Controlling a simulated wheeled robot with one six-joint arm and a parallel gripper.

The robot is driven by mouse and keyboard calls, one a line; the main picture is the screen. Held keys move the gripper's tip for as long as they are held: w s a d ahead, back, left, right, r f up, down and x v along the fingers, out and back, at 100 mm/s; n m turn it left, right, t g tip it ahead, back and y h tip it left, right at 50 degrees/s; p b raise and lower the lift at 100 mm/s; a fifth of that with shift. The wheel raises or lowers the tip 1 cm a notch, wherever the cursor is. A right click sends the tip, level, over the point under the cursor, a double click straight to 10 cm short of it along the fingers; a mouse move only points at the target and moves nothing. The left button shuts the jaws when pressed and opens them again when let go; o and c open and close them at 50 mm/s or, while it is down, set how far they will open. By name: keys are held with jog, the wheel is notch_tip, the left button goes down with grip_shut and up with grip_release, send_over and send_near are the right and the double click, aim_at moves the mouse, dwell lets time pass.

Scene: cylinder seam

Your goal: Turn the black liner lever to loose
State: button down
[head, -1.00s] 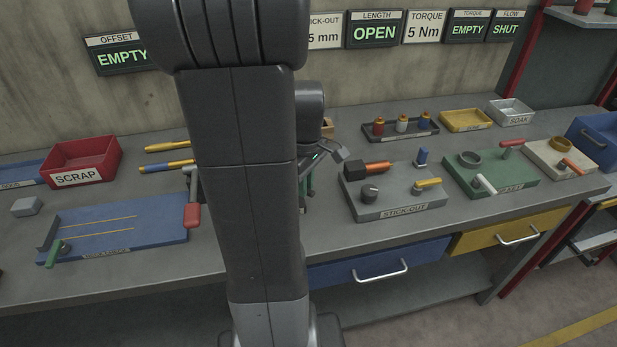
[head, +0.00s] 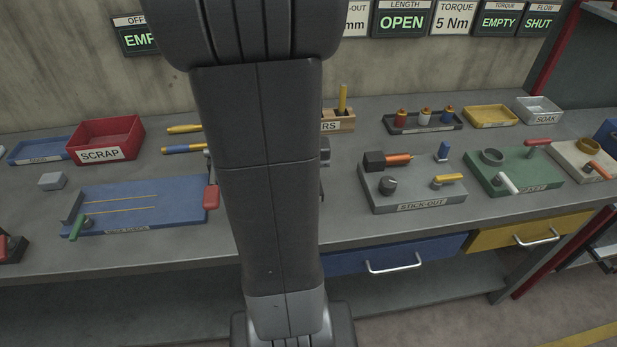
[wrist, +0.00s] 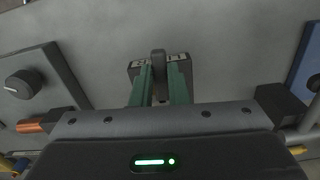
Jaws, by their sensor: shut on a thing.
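The black liner lever (wrist: 158,62) shows in the wrist view as a dark upright bar on a small dark base with a pale label (wrist: 178,57). My gripper (wrist: 159,88) has two green fingers, one on each side of the lever, and is shut on it. The lower part of the lever is partly hidden between the fingers. The label's words are too small and covered to read, so I cannot tell the lever's setting. In the head view my own arm hides the gripper and the lever.
In the wrist view the stick-out fixture (wrist: 52,65) with a knob is at the left and a blue plate (wrist: 312,65) at the right. In the head view the stick-out fixture (head: 415,203), a red scrap bin (head: 105,140) and a blue board (head: 140,203) stand on the bench.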

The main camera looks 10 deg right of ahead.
jog(key=shift+a+m, duration=0.3)
jog(key=shift+m, duration=0.2)
jog(key=shift+w, duration=0.1)
jog(key=c, duration=1.4)
grip_release()
jog(key=shift+a, duration=0.1)
notch_tip(320, 180, up, 14)
jog(key=shift+f, duration=0.1)
